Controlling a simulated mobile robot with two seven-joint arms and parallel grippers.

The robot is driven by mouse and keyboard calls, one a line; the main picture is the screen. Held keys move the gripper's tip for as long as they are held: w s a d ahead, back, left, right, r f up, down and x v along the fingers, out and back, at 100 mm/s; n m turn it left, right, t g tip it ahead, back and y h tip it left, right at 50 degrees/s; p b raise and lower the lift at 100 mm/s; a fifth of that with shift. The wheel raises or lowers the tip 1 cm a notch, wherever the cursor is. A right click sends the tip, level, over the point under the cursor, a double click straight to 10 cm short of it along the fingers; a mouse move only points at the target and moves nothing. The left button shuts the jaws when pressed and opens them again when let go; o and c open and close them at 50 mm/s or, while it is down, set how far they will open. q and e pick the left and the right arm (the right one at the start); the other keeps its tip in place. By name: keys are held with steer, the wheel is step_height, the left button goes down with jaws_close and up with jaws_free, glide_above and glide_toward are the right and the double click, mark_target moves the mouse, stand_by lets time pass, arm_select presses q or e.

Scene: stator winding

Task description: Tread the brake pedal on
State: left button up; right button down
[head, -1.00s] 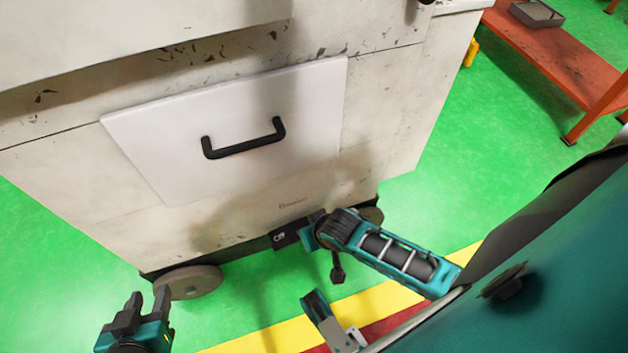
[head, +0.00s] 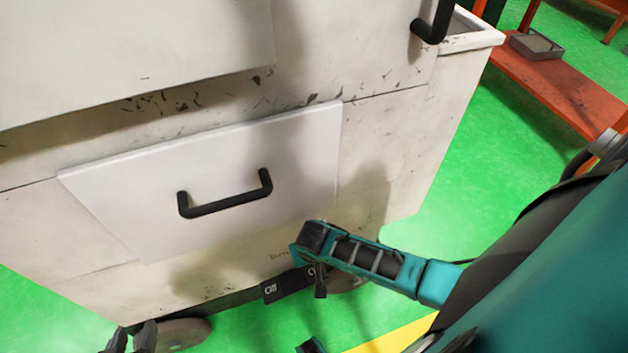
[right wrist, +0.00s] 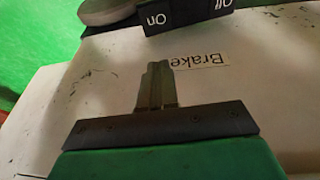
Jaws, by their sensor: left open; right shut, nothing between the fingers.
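The brake pedal (head: 285,288) is a dark bar with white lettering at the bottom of the white cabinet. In the right wrist view the pedal (right wrist: 190,14) shows at the top, with its On and Off ends. A "Brake" label (right wrist: 200,61) is on the cabinet near it. My right gripper (head: 320,292) is shut and empty, close by the pedal's right end in the head view. In the right wrist view the right gripper (right wrist: 157,66) has its tips short of the pedal, with a gap in the picture. My left gripper (head: 132,332) is open and empty at the bottom left, partly cut off.
The white cabinet (head: 60,235) has a panel with a black handle (head: 225,198) and stands on wheels (head: 180,334). Another black handle (head: 434,22) is at upper right. An orange table (head: 560,85) with a grey tray (head: 536,45) stands beyond. Green floor (head: 440,215) is clear on the right.

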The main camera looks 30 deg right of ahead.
steer(key=b, duration=0.8)
glide_toward(314, 270)
steer(key=w+f, duration=0.1)
steer(key=f, duration=0.2)
steer(key=w+d+f, duration=0.1)
steer(key=shift+w+d+f, duration=0.1)
steer(key=shift+w+f, duration=0.2)
steer(key=shift+f, duration=0.05)
steer(key=shift+d+f, duration=0.1)
steer(key=shift+f, duration=0.4)
